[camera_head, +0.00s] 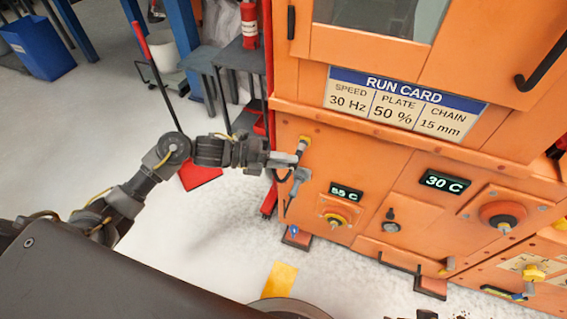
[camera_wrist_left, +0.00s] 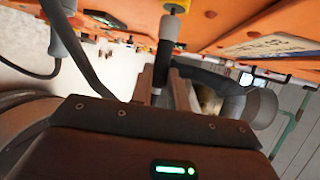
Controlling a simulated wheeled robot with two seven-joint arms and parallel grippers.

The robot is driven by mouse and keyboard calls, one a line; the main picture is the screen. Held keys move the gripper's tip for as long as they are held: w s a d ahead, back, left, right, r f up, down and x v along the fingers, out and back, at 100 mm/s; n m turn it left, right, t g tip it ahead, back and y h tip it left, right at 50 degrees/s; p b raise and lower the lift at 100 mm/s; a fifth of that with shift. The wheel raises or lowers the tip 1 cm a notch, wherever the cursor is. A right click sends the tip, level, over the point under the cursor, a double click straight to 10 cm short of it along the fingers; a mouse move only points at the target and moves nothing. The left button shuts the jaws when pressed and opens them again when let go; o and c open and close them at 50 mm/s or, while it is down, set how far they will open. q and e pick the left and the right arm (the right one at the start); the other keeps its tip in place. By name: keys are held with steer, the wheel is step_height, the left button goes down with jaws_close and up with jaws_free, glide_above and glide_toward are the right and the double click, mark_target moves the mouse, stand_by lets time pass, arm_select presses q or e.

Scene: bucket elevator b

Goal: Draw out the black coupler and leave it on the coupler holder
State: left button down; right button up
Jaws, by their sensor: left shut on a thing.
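My left gripper (camera_head: 297,159) is at the front of the orange machine, at its left side. It is shut on the black coupler, which shows best in the left wrist view (camera_wrist_left: 162,60) as a dark upright cylinder between the fingers (camera_wrist_left: 160,90). A grey part joins the coupler to a yellow-collared port (camera_wrist_left: 176,5); the port also shows in the head view (camera_head: 304,140). I cannot tell whether the coupler is fully seated there. A grey coupler (camera_head: 300,176) with a dark cable is just below the gripper. I cannot make out the coupler holder for certain. My right gripper is out of view.
A dark table (camera_head: 240,55) and a red extinguisher (camera_head: 249,25) stand behind my left arm. The pale floor (camera_head: 190,240) in front is mostly clear, with a yellow patch (camera_head: 280,279).

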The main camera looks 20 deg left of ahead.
arm_select(q)
steer(key=shift+w, duration=0.5)
steer(key=c, duration=1.3)
jaws_free()
steer(key=v, duration=1)
steer(key=shift+s+a, duration=0.15)
steer(key=shift+a, duration=0.25)
